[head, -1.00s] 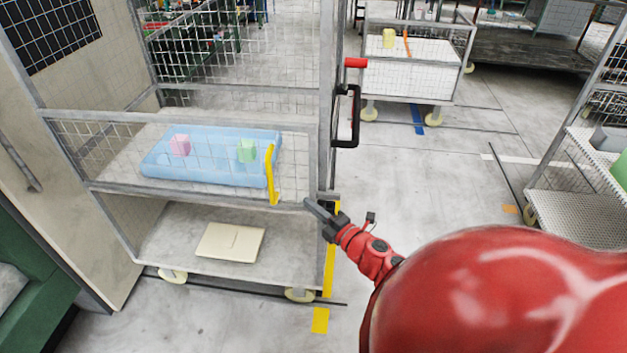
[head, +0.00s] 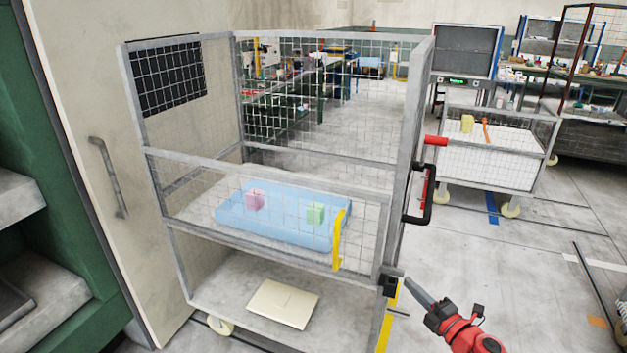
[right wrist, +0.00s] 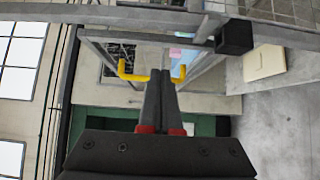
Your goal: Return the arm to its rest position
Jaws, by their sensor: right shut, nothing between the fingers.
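My right gripper (head: 416,289) shows at the lower right of the head view, beside the front right corner post of a wire-mesh cart (head: 393,240). Its dark fingers are together and hold nothing. In the right wrist view the closed fingers (right wrist: 160,78) point toward the cart's yellow handle (right wrist: 130,72), which also shows in the head view (head: 338,240). I cannot tell whether the fingertips touch the cart; a small gap seems to show. My left gripper is not in view.
A cream panel (head: 283,303) lies on the lower shelf. A black side handle (head: 428,195) juts right. Open floor lies right, before another cart (head: 490,165).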

